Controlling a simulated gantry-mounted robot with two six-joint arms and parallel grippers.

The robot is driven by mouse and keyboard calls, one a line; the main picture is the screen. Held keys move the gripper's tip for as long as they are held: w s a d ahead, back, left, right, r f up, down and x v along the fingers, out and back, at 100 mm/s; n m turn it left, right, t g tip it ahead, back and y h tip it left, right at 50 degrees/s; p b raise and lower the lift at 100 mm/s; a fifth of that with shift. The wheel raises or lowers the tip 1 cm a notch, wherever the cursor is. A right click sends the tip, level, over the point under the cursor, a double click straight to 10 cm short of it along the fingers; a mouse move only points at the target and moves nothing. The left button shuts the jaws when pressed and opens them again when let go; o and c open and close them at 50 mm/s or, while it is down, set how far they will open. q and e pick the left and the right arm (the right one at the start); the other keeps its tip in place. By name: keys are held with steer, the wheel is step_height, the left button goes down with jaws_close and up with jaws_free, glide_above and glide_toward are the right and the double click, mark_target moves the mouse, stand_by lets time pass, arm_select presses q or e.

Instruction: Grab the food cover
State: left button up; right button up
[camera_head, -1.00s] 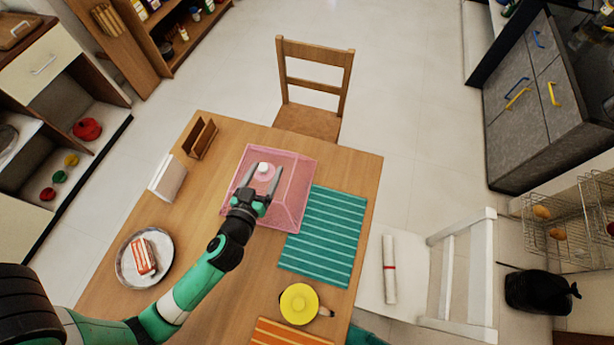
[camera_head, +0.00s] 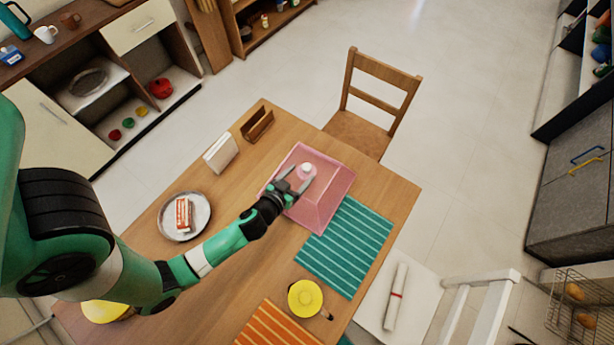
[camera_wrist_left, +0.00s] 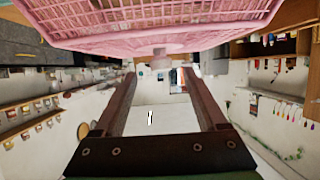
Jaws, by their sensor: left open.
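The food cover (camera_head: 322,203) is a pink mesh, box-like cover with sloping sides and a pale knob (camera_head: 306,168) on top. It stands on the wooden table near the far edge. My left gripper (camera_head: 299,177) is open over the cover, its two fingers pointing toward the knob. In the left wrist view the cover (camera_wrist_left: 150,30) fills the top of the picture, and its knob (camera_wrist_left: 159,58) shows between and just past the fingertips, with a gap on both sides. Whether the fingers touch the mesh cannot be told. My right gripper is not in view.
A plate (camera_head: 168,228) with cake and a white holder (camera_head: 220,153) stand left of the cover. A teal striped mat (camera_head: 345,247), a yellow round item (camera_head: 305,298) and an orange mat (camera_head: 275,325) lie toward the front. A wooden chair (camera_head: 372,105) stands behind the table.

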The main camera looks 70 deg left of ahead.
mark_target(304, 171)
arm_select(q)
steer(key=x, duration=0.5)
steer(key=shift+a+f, duration=0.1)
steer(key=shift+f, duration=0.1)
jaws_close()
stand_by(1.1)
